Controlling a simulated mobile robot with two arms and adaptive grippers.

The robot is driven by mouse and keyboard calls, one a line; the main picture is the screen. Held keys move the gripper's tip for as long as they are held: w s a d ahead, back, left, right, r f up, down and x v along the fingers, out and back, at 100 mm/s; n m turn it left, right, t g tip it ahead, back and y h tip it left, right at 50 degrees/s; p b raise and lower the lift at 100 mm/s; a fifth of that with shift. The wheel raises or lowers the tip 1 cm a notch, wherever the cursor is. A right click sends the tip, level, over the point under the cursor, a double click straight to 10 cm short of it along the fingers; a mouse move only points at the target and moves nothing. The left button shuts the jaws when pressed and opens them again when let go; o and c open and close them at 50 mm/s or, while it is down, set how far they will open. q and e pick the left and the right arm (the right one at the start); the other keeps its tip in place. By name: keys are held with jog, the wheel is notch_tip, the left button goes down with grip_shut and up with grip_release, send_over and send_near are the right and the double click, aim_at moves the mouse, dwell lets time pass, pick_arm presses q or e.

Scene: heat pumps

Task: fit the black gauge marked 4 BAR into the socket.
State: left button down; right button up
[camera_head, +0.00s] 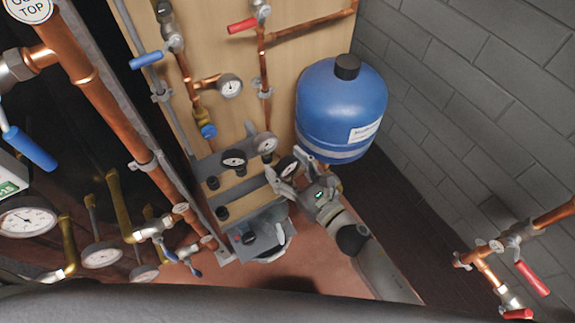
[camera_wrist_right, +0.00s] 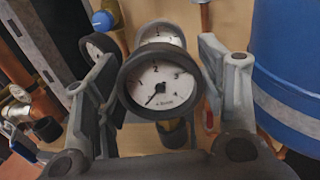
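The black gauge (camera_wrist_right: 158,85) fills the middle of the right wrist view, its white dial facing the camera, with figures 1 to 3 legible and small print below that I cannot read surely. My right gripper (camera_wrist_right: 162,75) has one finger at each side of the black rim and appears shut on it. In the head view, this gauge (camera_head: 288,166) sits between the fingers of my right gripper (camera_head: 286,168), at the right of a grey rack (camera_head: 240,188). Dark round openings (camera_head: 222,212) show on the rack; I cannot tell which is the socket. My left gripper is not in view.
Two other gauges, a black-rimmed one (camera_head: 233,158) and a grey-rimmed one (camera_head: 266,143), stand close by on the rack. A blue tank (camera_head: 341,108) is just behind my right gripper. Copper pipes with a red valve handle (camera_head: 242,26) run down the wooden board (camera_head: 220,55).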

aim_at(287, 160)
jog(key=c, duration=0.9)
jog(key=shift+r+p, duration=1.7)
jog(key=shift+r, duration=0.35)
